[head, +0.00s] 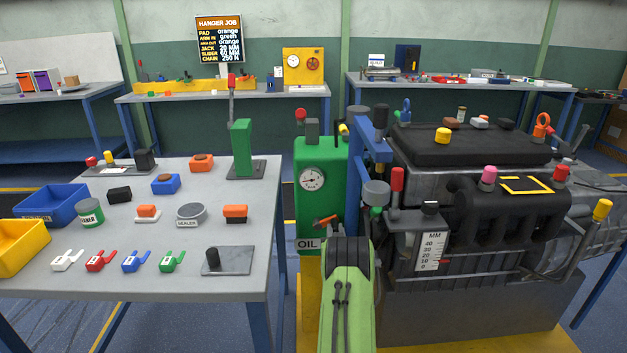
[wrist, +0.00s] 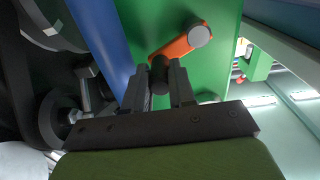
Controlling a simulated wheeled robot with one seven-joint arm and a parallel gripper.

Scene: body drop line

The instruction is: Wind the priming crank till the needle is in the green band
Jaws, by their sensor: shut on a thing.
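The green oil tank (head: 309,240) stands left of the engine. Its round white gauge (head: 313,178) faces me; the needle is too small to read against any green band. The orange priming crank (head: 325,221) sits low on the tank's front, below the gauge. The wrist view shows the crank's orange arm (wrist: 178,43), its grey hub (wrist: 200,36) and its dark handle knob (wrist: 159,70). My gripper (wrist: 159,80) is shut on the dark knob, with one finger on each side. In the head view my green arm hides the gripper.
A blue post (head: 381,135) and the dark engine (head: 470,240) stand close on the right of the tank. A grey workbench (head: 120,225) with bins and small parts is on the left. A narrow floor gap lies between bench and tank.

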